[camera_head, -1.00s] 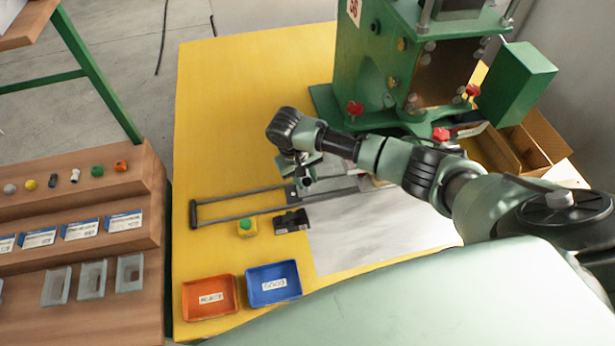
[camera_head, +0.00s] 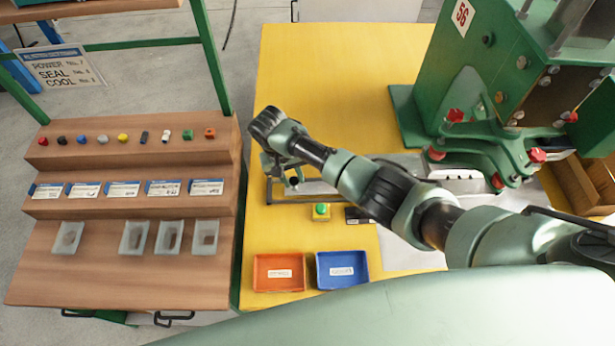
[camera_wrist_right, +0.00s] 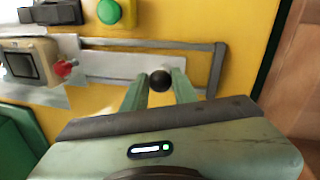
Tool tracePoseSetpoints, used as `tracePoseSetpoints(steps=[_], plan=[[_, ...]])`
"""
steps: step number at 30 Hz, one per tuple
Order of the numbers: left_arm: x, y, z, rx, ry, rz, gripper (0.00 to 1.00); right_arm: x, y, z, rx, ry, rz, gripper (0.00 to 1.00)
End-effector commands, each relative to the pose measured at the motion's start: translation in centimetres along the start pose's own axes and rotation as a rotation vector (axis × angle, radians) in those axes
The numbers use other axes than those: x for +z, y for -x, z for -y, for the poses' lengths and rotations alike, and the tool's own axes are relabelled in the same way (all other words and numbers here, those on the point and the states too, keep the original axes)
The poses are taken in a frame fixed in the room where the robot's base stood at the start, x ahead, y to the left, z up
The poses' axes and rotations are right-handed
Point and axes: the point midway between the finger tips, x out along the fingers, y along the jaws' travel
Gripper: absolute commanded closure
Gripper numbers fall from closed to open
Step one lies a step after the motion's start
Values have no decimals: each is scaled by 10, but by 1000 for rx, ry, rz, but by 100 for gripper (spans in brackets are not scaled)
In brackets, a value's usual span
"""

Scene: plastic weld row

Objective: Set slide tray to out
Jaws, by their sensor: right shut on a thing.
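The slide tray (camera_wrist_right: 120,66) is a pale flat plate between the grey rails of a frame (camera_wrist_right: 219,60) on the yellow bench. A round black knob (camera_wrist_right: 160,81) is at its outer end. My right gripper (camera_wrist_right: 160,88) is shut on this knob, with one green finger on each side. In the head view my right gripper (camera_head: 284,178) is near the left end of the rail frame (camera_head: 270,190). My forearm hides much of the tray there. My left gripper is not in view.
A green press (camera_head: 470,80) stands at the back right. A green button on a yellow box (camera_head: 321,212) is just in front of the rails. An orange bin (camera_head: 279,287) and a blue bin (camera_head: 363,282) lie at the front. A stepped wooden rack (camera_head: 130,200) stands at left.

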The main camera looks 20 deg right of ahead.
Motion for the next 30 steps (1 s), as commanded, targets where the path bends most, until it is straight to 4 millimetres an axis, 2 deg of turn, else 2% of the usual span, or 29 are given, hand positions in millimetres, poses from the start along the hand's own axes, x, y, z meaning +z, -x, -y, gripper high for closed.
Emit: tracePoseSetpoints(steps=[3, 9, 24, 25, 26, 27, 30], plan=[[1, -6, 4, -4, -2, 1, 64, -5, 3, 14, 0, 1, -6, 100], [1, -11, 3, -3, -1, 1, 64, -8, 6, 27, 1, 0, -6, 100], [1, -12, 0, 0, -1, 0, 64, -9, 9, 34, -4, 1, -9, 100], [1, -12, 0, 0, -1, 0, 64, -9, 9, 34, -5, 2, -9, 64], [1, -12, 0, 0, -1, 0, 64, -9, 9, 34, -4, 2, -9, 56], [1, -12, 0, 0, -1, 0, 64, -9, 9, 34, -4, 2, -8, 51], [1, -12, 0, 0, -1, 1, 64, -8, 8, 33, -2, 1, -5, 51]])
